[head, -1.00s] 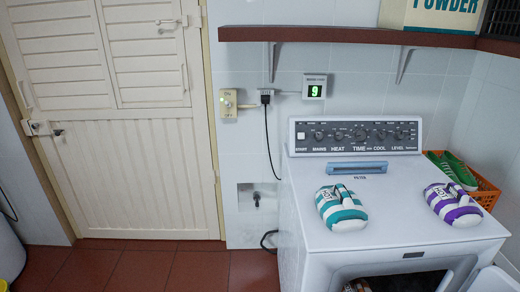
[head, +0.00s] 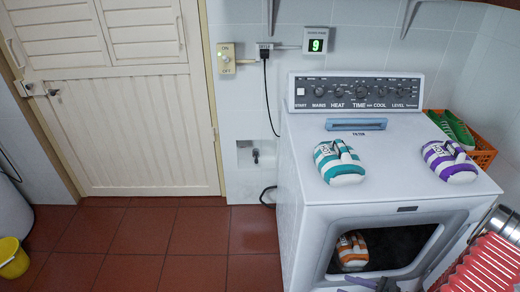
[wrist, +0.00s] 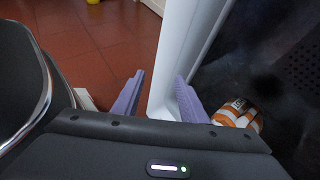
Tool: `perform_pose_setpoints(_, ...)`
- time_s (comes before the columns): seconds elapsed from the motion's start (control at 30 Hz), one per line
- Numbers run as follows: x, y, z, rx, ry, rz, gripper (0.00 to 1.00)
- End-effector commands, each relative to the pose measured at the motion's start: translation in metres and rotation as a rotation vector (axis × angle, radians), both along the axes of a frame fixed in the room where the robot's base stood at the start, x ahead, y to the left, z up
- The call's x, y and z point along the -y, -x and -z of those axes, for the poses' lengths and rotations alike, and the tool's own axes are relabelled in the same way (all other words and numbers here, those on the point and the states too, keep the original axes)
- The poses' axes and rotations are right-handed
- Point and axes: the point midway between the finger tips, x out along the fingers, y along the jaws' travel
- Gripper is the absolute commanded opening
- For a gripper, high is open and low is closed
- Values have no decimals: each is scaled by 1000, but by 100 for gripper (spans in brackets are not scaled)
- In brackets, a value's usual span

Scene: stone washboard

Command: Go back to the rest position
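My gripper (wrist: 159,95) is open in the wrist view, its two purple fingers apart with nothing held. A white upright part of the dryer front (wrist: 188,50) shows between and beyond the fingers; contact cannot be told. In the head view my gripper shows only partly at the bottom edge, in front of the dryer (head: 297,215). The dryer's front opening is uncovered. An orange-striped bundle (head: 351,250) lies inside, and it also shows right of my fingers in the wrist view (wrist: 237,114).
A teal-striped bundle (head: 339,162) and a purple-striped bundle (head: 449,160) lie on the dryer top. An orange basket (head: 484,153) with green shoes stands behind right. A red ribbed object (head: 485,268) is at lower right. Red floor (head: 150,235) is free at left; a yellow bucket (head: 12,260) stands there.

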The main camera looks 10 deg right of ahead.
Motion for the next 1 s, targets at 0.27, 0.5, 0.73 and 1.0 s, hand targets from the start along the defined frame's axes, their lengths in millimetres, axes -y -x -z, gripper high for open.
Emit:
perform_pose_setpoints(0.27,-25,3,-56,18,120,-274,39)
perform_pose_setpoints(0.5,-44,10,-99,33,232,-492,39)
perform_pose_setpoints(0.73,-59,17,-136,49,348,-688,39)
perform_pose_setpoints(1.0,-73,26,-179,71,493,-907,39)
